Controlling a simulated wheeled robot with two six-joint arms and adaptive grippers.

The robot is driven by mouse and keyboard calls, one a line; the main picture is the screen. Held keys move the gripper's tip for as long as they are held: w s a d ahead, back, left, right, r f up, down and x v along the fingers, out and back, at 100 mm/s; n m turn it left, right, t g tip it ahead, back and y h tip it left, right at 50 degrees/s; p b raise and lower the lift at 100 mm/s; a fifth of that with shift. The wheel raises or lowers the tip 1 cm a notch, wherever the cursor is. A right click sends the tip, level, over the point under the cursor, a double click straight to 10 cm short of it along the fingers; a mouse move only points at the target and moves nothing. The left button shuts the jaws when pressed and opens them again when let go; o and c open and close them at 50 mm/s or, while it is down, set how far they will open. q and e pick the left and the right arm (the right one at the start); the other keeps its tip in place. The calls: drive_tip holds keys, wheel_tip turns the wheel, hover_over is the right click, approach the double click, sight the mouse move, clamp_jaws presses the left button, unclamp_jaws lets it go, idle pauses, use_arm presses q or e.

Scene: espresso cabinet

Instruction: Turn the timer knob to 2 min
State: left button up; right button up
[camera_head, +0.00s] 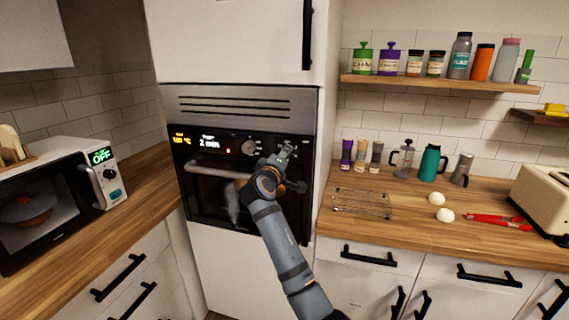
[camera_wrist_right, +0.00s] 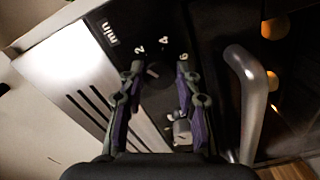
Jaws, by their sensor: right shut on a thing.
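My right gripper (camera_head: 284,154) is at the right side of this panel and hides most of the timer knob in the head view. In the right wrist view, my right gripper (camera_wrist_right: 158,68) has its fingers on both sides of the dark timer knob (camera_wrist_right: 157,76), shut on it. The numerals 2, 4 and 6 and the label min (camera_wrist_right: 110,33) show around the knob. My left gripper is not in view.
Another knob (camera_head: 250,147) is left of my right gripper. The oven's handle bar (camera_head: 212,170) runs below the panel. A microwave (camera_head: 62,195) stands at left; a wire rack (camera_head: 361,203) and two eggs lie on the right counter.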

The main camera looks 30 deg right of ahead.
drive_tip(key=shift+f+m, duration=0.15)
drive_tip(key=shift+m, duration=0.25)
drive_tip(key=o, duration=1.2)
drive_tip(key=shift+c, duration=0.2)
drive_tip(key=v, duration=0.7)
drive_tip(key=shift+s+a, duration=0.2)
